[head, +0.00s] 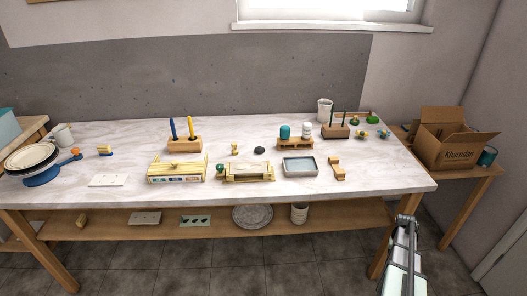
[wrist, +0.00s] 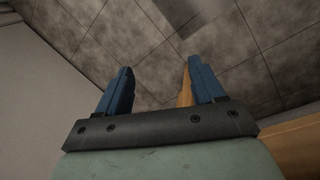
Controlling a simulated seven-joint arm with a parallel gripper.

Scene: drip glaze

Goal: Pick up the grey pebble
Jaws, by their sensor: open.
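The grey pebble (head: 260,150) is a small dark oval lying on the white marble table (head: 120,150), near its middle. It sits right of a small yellow wooden piece (head: 235,149) and left of a small wooden rack (head: 295,143). My gripper (head: 406,220) is at the table's front right corner, well away from the pebble. In the wrist view my gripper (wrist: 158,85) shows two blue fingers spread apart with nothing between them. The wrist view shows floor tiles and a wooden table leg, not the pebble.
In front of the pebble stand a wooden frame (head: 248,172) and a grey-blue tray (head: 300,167). Behind left is a wooden block with upright blue and yellow sticks (head: 184,143). A cardboard box (head: 452,140) stands on a side table at right. Bare marble surrounds the pebble.

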